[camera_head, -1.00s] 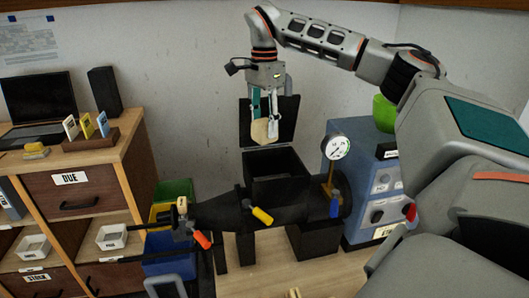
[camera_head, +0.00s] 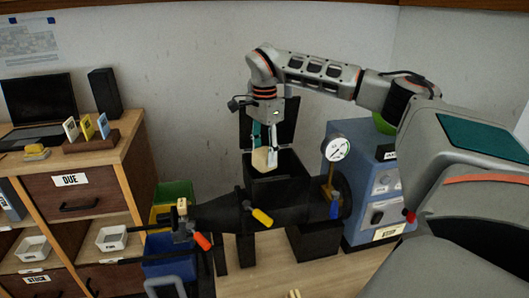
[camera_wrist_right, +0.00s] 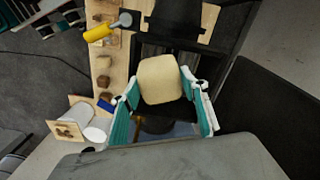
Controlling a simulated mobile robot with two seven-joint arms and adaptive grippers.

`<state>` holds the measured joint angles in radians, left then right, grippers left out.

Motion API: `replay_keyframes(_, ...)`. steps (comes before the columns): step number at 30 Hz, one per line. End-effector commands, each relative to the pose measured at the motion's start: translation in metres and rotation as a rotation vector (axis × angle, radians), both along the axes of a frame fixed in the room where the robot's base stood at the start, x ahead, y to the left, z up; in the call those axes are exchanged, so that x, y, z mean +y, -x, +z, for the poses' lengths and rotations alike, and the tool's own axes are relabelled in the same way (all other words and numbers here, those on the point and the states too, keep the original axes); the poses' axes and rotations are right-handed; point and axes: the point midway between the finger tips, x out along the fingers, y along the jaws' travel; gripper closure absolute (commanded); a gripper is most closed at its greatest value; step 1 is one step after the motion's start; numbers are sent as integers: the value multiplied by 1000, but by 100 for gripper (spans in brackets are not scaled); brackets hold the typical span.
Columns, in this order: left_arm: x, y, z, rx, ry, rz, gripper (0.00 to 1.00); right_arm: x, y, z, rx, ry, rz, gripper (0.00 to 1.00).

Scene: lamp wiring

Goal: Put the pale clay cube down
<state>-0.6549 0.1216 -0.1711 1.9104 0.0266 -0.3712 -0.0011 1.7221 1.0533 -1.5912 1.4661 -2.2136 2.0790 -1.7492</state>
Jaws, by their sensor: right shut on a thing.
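The pale clay cube (camera_head: 262,158) is between the fingers of my right gripper (camera_head: 265,150), which is shut on it. In the head view it hangs at the mouth of the open black hopper box (camera_head: 283,187) on top of the dark barrel machine. The cube (camera_wrist_right: 160,79) shows in the right wrist view between the teal-lined fingers of the gripper (camera_wrist_right: 162,108). Whether the cube touches anything below it I cannot tell. My left gripper is not clearly in view.
The hopper's dark lid (camera_head: 286,122) stands raised behind the gripper. A round gauge (camera_head: 338,149), a yellow-handled lever (camera_head: 262,216) and a blue-grey control cabinet (camera_head: 365,200) are close by. A wooden drawer unit (camera_head: 120,170) stands at the left.

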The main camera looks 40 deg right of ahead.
Motion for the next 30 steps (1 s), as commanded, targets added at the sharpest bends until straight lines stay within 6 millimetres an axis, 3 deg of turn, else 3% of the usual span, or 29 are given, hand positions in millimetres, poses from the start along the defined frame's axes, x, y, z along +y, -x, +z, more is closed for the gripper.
replay_keyframes(17, 0, 2, -2, 5, -2, -1, 60, 0, 0, -11, -2, 0, 0, 93)
replay_keyframes(18, 0, 2, -1, 4, 0, 0, 60, 0, 0, -12, 0, 0, 0, 46)
replay_keyframes(19, -1, 2, -1, 5, 2, 2, 60, 0, 0, -12, 0, 0, 0, 39)
replay_keyframes(30, -4, -1, 1, 0, 8, 6, 60, 0, 0, -10, -1, 0, 0, 39)
